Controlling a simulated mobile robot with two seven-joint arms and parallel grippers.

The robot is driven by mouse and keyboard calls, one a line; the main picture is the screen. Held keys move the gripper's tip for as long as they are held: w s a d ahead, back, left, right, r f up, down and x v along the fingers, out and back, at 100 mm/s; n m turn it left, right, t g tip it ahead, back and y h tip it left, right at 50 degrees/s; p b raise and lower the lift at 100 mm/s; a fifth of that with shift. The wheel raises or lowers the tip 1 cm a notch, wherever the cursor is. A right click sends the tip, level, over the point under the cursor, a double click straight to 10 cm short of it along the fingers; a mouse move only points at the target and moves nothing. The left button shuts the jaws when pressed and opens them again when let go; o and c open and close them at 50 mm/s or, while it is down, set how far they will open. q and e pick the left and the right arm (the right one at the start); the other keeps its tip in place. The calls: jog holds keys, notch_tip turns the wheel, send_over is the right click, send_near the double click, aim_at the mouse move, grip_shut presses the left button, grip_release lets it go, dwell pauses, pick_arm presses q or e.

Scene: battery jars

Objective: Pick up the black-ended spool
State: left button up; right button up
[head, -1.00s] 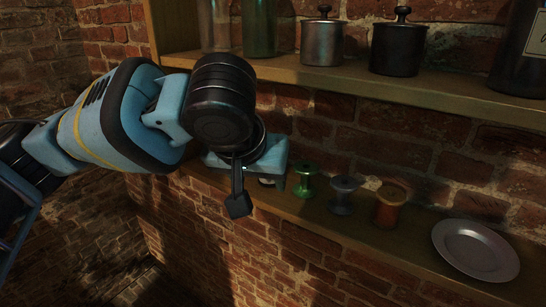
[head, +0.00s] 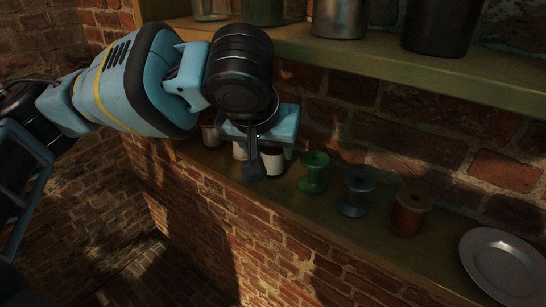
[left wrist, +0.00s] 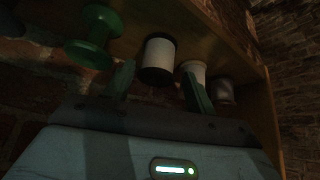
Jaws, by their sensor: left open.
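The black-ended spool (left wrist: 158,57) has a white body and a dark end, and stands on the shelf in the left wrist view. In the head view, a white spool (head: 273,162) that seems to be the same one is partly hidden behind my left gripper (head: 254,167). My left gripper is open and empty. In the left wrist view its two fingers (left wrist: 158,80) are apart, with the black-ended spool between and beyond them; I cannot tell how far beyond. My right gripper is not in view.
Close by stand another white spool (left wrist: 192,71) and a greyish one (left wrist: 222,90). A green spool (head: 314,172), a blue-grey spool (head: 356,192), an orange-brown spool (head: 409,212) and a plate (head: 503,266) stand along the lower shelf. The upper shelf (head: 440,77) overhangs, holding jars.

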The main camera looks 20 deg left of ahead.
aim_at(270, 149)
pick_arm(q)
jog(key=shift+x, duration=2.55)
jog(key=shift+d+r, duration=0.1)
jog(key=shift+d, duration=0.05)
jog(key=shift+c, duration=0.5)
jog(key=c, duration=0.6)
jog(key=shift+c, duration=0.3)
jog(key=shift+w+r, duration=0.15)
jog(key=shift+r, duration=0.05)
